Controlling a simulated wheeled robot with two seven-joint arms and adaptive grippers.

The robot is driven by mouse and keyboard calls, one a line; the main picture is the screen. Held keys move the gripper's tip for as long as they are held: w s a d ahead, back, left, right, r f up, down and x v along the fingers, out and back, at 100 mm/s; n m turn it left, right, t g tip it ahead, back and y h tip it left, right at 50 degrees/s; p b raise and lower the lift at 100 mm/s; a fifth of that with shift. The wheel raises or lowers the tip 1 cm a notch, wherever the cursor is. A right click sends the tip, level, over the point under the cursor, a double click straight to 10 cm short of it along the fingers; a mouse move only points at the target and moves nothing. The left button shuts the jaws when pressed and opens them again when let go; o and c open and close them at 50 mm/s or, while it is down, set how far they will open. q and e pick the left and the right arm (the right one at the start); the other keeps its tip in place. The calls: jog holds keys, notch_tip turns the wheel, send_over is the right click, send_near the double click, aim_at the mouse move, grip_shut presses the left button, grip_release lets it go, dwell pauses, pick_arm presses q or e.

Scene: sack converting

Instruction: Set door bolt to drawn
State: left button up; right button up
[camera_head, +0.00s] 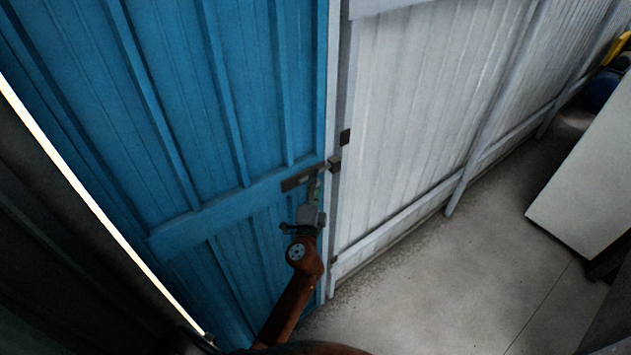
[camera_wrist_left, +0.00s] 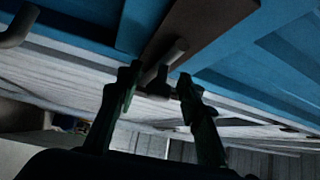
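The door bolt (camera_head: 298,180) is a dark plate and rod on the cross rail of the blue door (camera_head: 230,120), at its right edge. A dark keeper block (camera_head: 334,163) sits beside it by the door frame; I cannot tell whether the rod's end is inside. My left gripper (camera_head: 316,186) is just below the bolt. In the left wrist view, its two dark fingers (camera_wrist_left: 158,82) stand apart, one on each side of the bolt's rod and handle (camera_wrist_left: 165,62); contact is unclear. The brown bolt plate (camera_wrist_left: 205,25) shows above. My right gripper is not in view.
A white panelled wall (camera_head: 430,100) runs to the right of the door. A pale cabinet or board (camera_head: 590,190) stands at the right, with blue and yellow items (camera_head: 603,88) behind it. The concrete floor (camera_head: 440,285) between is clear.

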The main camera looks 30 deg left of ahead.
pick_arm(q)
grip_shut()
dwell(0.6)
